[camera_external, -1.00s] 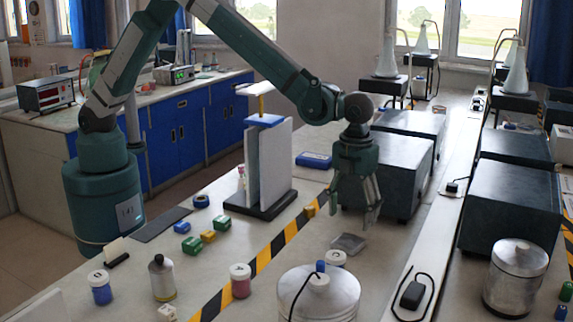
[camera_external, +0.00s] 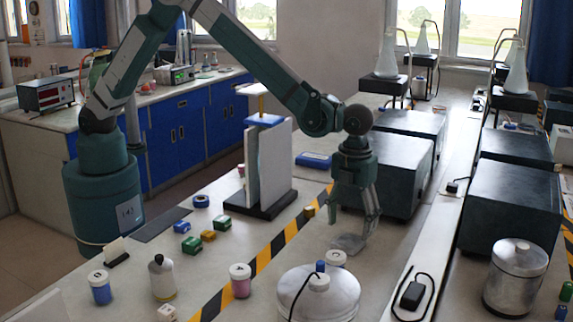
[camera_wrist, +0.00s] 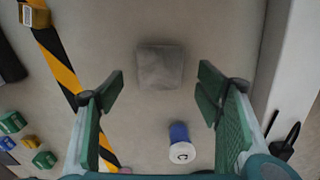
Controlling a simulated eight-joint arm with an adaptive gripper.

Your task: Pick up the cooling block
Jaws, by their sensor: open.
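The cooling block looks to be the flat grey square block (camera_external: 348,243) on the bench, right of the striped tape; it also shows in the wrist view (camera_wrist: 160,66). My gripper (camera_external: 352,225) is open and points down just above and beside the block in the external view. In the wrist view my gripper's two fingers (camera_wrist: 158,90) are wide apart, and the block lies beyond the fingertips, between their lines, with nothing between the pads. Whether a finger touches the block cannot be told.
A blue jar with a white lid (camera_wrist: 180,142) stands close to the right finger in the wrist view. A large silver canister (camera_external: 318,295) stands in front of the block. Dark boxes (camera_external: 390,172) stand behind my gripper. Black-and-yellow tape (camera_external: 275,248) runs along the left.

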